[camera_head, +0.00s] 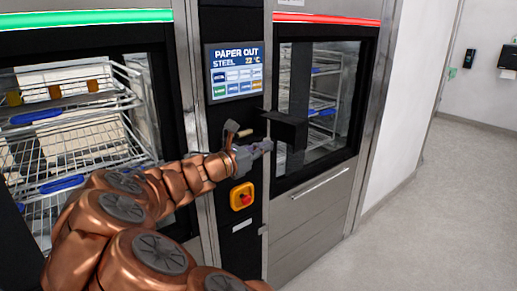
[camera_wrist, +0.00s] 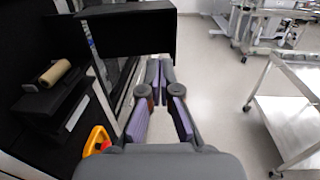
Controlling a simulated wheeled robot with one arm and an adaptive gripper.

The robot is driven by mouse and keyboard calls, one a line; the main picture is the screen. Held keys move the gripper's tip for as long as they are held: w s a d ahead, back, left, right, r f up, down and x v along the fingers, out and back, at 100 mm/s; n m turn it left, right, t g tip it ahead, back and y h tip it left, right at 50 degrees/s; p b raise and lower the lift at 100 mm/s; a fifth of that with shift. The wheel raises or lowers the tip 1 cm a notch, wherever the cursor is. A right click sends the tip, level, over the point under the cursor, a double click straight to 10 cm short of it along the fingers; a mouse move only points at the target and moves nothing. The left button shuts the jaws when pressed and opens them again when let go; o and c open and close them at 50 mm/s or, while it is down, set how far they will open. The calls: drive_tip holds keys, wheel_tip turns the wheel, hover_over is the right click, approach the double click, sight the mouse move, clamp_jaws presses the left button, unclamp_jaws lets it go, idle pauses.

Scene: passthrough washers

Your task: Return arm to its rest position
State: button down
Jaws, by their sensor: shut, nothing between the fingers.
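My gripper (camera_head: 262,148) is at the end of my copper-coloured arm, which reaches across the dark column between the two washers. Its fingers are together and hold nothing; they also show in the wrist view (camera_wrist: 160,75). The fingertips are close to a black box-like part (camera_head: 285,130) on the column. In the wrist view this black part (camera_wrist: 130,32) lies just beyond and to the left of the fingertips. I cannot tell whether they touch it.
The left washer, with a green strip (camera_head: 85,18), holds wire racks. The right washer has a red strip (camera_head: 325,19) and a glass door (camera_head: 312,110). A screen (camera_head: 236,72) and a red emergency button (camera_head: 242,196) are near my gripper. A metal cart (camera_wrist: 290,120) stands right; floor between is clear.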

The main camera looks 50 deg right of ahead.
drive_tip(key=shift+s+a, duration=0.1)
drive_tip(key=s+a+f+m+g+y, duration=0.1)
drive_tip(key=s+a+f+m+y, duration=0.6)
drive_tip(key=s+a+f+m, duration=0.35)
drive_tip(key=s+a+f+m+y, duration=0.2)
drive_tip(key=s+a+y, duration=0.1)
drive_tip(key=a, duration=0.5)
drive_tip(key=s+a+f+m+y, duration=0.2)
drive_tip(key=s+a+f+y, duration=0.1)
drive_tip(key=a, duration=0.6)
drive_tip(key=s+a+f+m+t+y, duration=0.1)
drive_tip(key=s+a+f+m+y, duration=0.1)
drive_tip(key=a, duration=0.7)
drive_tip(key=s+f+y, duration=0.1)
drive_tip(key=s+y, duration=0.1)
drive_tip(key=y, duration=0.1)
drive_tip(key=shift+s+a+f, duration=0.15)
drive_tip(key=shift+s+a, duration=0.05)
